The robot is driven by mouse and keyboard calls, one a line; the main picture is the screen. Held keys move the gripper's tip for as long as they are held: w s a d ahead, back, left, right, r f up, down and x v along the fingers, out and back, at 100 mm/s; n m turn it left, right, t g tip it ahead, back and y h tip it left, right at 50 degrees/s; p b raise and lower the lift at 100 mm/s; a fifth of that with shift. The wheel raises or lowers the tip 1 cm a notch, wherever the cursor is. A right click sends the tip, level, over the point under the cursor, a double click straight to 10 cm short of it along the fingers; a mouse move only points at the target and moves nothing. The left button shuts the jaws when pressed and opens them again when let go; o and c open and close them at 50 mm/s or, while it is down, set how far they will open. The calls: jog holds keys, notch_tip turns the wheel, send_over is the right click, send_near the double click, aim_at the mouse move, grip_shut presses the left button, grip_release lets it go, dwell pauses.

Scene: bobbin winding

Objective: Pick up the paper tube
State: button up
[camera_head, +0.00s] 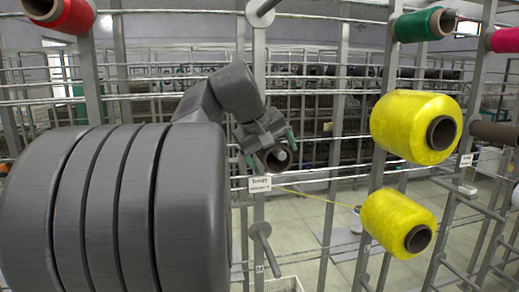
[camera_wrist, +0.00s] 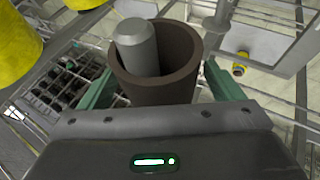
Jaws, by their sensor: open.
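The paper tube (camera_wrist: 160,92) is a hollow dark brown cylinder. A grey peg (camera_wrist: 138,45) stands inside it, off-centre against its left side. The tube also shows in the head view (camera_head: 272,161), small and partly covered by my gripper. My gripper (camera_head: 271,149) is open, with green fingers. In the wrist view one finger is on each side of the tube, with a visible gap on the right. The left finger is close to the tube wall, and I cannot tell whether it touches. The tube's lower end is hidden behind the gripper body.
Yellow yarn cones (camera_head: 402,124) and (camera_head: 386,222) sit on the rack to the right. A green cone (camera_head: 414,25) is above. A white label (camera_head: 260,184) is just below the tube, and a bare peg (camera_head: 262,240) sticks out lower down. A yellow thread (camera_head: 315,197) runs rightward.

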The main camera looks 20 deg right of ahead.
jog(key=c, duration=1.1)
jog(key=shift+r, duration=0.2)
